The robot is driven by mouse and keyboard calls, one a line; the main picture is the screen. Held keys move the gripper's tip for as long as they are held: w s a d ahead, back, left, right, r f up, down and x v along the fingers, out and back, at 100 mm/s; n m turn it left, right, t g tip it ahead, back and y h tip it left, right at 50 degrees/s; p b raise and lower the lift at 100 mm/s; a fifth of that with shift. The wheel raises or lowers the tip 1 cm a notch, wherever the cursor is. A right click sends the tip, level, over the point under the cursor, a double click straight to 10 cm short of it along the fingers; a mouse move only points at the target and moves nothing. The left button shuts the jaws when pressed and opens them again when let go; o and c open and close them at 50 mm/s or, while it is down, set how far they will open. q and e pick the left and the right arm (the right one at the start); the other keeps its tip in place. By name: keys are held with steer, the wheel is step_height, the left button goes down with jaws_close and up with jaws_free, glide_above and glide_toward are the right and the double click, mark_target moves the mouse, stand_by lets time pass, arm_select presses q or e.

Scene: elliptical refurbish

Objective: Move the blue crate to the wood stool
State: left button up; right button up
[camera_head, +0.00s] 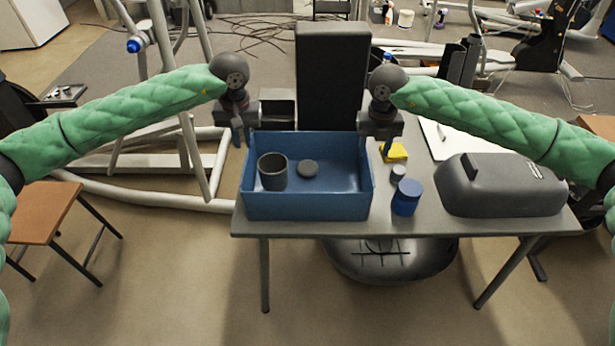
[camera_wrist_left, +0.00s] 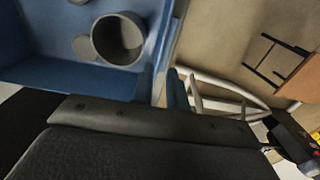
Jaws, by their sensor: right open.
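The blue crate (camera_head: 305,205) sits at the left end of the grey table. It holds a dark grey cup (camera_head: 272,172) and a small dark round piece (camera_head: 308,168). The wood stool (camera_head: 38,212) stands on the floor at far left. My left gripper (camera_head: 244,134) is at the crate's far left corner, fingers pointing down; in the left wrist view its fingers (camera_wrist_left: 162,88) are beside the crate's side wall (camera_wrist_left: 162,45). Whether they grip the wall is unclear. My right gripper (camera_head: 376,142) is open at the crate's far right corner.
The grey table (camera_head: 440,222) also bears a blue jar (camera_head: 406,197), a small grey cylinder (camera_head: 398,173), a yellow block (camera_head: 394,152) and a dark grey housing (camera_head: 505,190). A white machine frame (camera_head: 150,205) stands between table and stool. Floor in front is clear.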

mark_target(247, 158)
arm_select(q)
steer(key=shift+f, duration=4)
arm_select(e)
steer(key=shift+f, duration=3.95)
arm_select(q)
jaws_close()
arm_select(e)
steer(key=c, duration=0.4)
jaws_close()
arm_select(q)
steer(key=shift+w, duration=0.1)
arm_select(e)
steer(key=shift+w, duration=0.1)
